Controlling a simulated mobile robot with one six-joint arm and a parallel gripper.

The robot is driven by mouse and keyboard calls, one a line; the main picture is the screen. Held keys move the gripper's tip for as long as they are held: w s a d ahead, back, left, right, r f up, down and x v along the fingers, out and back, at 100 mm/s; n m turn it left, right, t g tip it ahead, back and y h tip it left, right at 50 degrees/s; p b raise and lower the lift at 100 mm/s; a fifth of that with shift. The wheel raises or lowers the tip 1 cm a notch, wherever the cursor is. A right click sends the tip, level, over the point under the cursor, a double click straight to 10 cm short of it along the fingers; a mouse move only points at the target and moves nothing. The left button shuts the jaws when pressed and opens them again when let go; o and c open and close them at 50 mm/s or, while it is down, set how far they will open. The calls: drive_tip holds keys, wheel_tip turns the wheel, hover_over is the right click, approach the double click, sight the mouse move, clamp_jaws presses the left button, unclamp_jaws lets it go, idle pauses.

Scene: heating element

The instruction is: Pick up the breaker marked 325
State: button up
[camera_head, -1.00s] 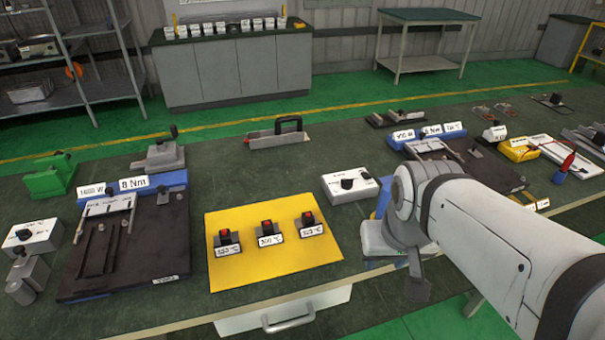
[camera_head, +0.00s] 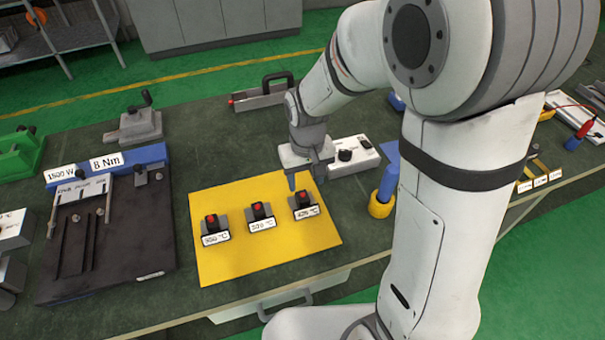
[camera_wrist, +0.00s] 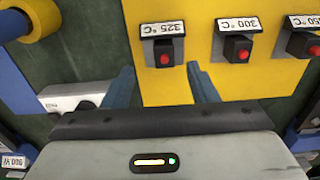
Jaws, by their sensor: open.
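The breaker marked 325 °C (camera_head: 303,206) is a small dark block with a red button. It stands at the right end of a row of three on a yellow mat (camera_head: 222,269). In the wrist view this breaker (camera_wrist: 163,52) appears between my blue fingertips, slightly beyond them, with its label upside down. My gripper (camera_head: 305,180) is open and empty, pointing down above and just behind the breaker, apart from it. The 300 °C breaker (camera_head: 261,217) is in the middle and the 350 °C breaker (camera_head: 215,229) is at the left.
A white box with a black knob (camera_head: 353,156) stands right behind my gripper. A blue post with a yellow ring (camera_head: 381,203) is to the right of the mat. A black fixture plate (camera_head: 107,254) lies to the left. My arm hides the table's right part.

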sight(303, 196)
drive_tip(key=f, duration=0.2)
drive_tip(key=shift+w+a+f, duration=0.2)
drive_tip(key=shift+a+f, duration=0.05)
drive_tip(key=shift+f, duration=0.1)
drive_tip(key=shift+a+f+p, duration=0.1)
drive_tip(key=shift+f+p, duration=0.4)
drive_tip(key=shift+f, duration=2.25)
drive_tip(key=c, duration=1.1)
drive_tip(key=shift+c, duration=0.2)
